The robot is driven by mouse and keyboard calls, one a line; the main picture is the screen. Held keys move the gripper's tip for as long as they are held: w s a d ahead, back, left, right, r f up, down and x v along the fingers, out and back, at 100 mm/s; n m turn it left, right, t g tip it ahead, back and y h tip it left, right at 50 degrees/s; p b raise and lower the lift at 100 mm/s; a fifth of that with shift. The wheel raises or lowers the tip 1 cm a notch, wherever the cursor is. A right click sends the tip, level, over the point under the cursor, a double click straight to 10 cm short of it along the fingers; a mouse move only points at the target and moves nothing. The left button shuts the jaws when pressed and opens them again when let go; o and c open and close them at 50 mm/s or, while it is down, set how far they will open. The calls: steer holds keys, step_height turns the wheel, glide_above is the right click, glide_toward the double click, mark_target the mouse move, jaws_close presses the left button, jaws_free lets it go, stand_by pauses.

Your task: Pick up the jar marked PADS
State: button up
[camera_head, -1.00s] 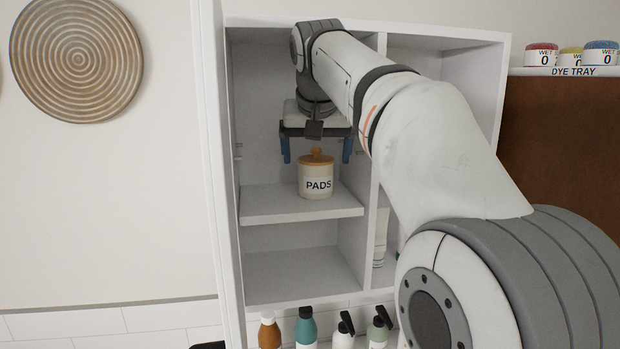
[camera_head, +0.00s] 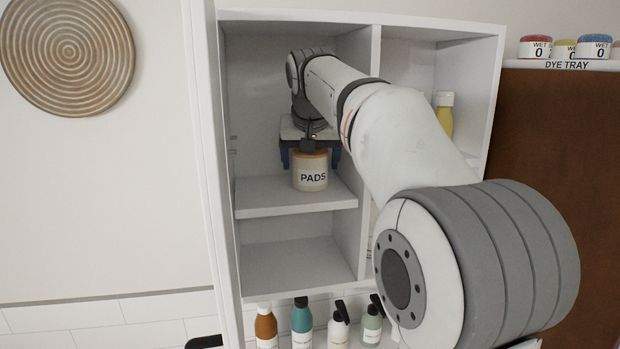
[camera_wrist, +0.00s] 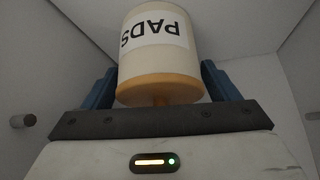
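The jar marked PADS (camera_head: 311,177) is a cream jar with a wooden lid and a white label. It stands upright on the upper-left shelf (camera_head: 270,203) of the white cabinet. My gripper (camera_head: 310,160) is above it, with one blue finger on each side of its upper part. In the wrist view the jar (camera_wrist: 158,50) shows upside down between the spread fingers of my gripper (camera_wrist: 159,88), with a gap visible beside the lid on both sides. The lid's knob is close to the gripper's palm.
Cabinet walls stand close on both sides of my gripper, with a divider (camera_head: 352,225) at right. A yellow bottle (camera_head: 444,113) is in the right compartment. Several bottles, including a teal one (camera_head: 302,322), stand below. The dye tray (camera_head: 570,65) is at upper right.

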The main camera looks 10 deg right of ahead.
steer(key=c, duration=1.2)
steer(key=shift+c, duration=0.4)
steer(key=shift+r, duration=0.15)
